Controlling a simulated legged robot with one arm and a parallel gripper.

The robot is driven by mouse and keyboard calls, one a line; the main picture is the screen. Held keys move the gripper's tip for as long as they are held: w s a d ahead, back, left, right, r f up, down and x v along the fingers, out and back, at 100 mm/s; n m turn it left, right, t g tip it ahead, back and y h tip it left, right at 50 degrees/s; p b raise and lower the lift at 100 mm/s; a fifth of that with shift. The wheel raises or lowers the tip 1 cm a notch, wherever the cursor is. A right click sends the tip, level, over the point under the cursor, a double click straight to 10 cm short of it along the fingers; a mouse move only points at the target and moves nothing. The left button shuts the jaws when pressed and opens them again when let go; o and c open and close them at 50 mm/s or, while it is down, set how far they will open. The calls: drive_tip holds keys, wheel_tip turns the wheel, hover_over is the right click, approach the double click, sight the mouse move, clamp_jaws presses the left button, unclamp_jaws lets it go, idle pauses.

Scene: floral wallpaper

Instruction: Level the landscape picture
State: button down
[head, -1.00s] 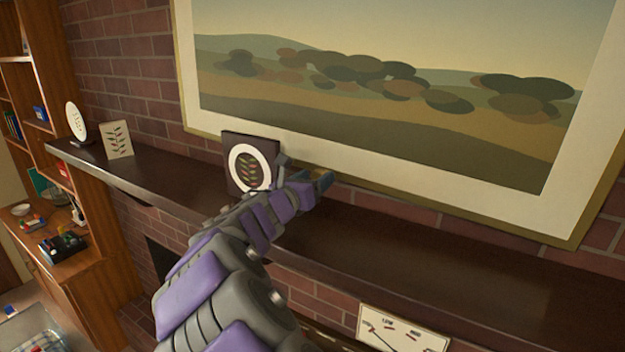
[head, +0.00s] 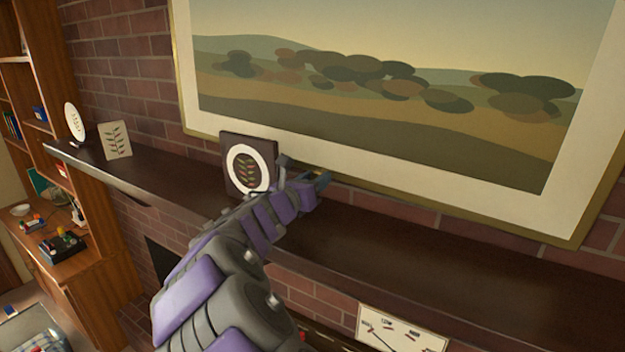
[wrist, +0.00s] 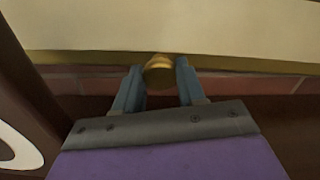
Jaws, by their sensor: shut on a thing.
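The landscape picture (head: 380,90), with a cream mat and thin gold frame, hangs on the brick wall above the mantel. Its lower edge slants down to the right in the head view; how much of this is real tilt I cannot tell. A rounded gold knob (wrist: 158,71) sits at the picture's lower edge in the wrist view. My gripper (head: 320,180) is at that lower edge, and in the wrist view its blue fingers (wrist: 158,82) are shut on the knob, one on each side. In the head view the arm hides the knob.
A dark plaque with a white oval (head: 247,163) stands on the mantel (head: 400,240) close left of my gripper. A small leaf card (head: 115,140) and white oval plate (head: 74,122) stand farther left. The mantel to the right is clear. A clock-like panel (head: 402,330) is below.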

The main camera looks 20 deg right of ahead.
drive_tip(key=shift+s+d+r, duration=0.15)
drive_tip(key=shift+s+d, duration=0.4)
drive_tip(key=shift+s, duration=0.25)
drive_tip(key=shift+s+d+n+p, duration=0.25)
drive_tip(key=shift+s+n+p, duration=0.05)
drive_tip(key=shift+s, duration=0.05)
drive_tip(key=c, duration=0.7)
unclamp_jaws()
drive_tip(key=shift+a, duration=0.2)
drive_tip(key=shift+o, duration=0.2)
drive_tip(key=shift+s+f, duration=0.1)
drive_tip(key=shift+f, duration=0.1)
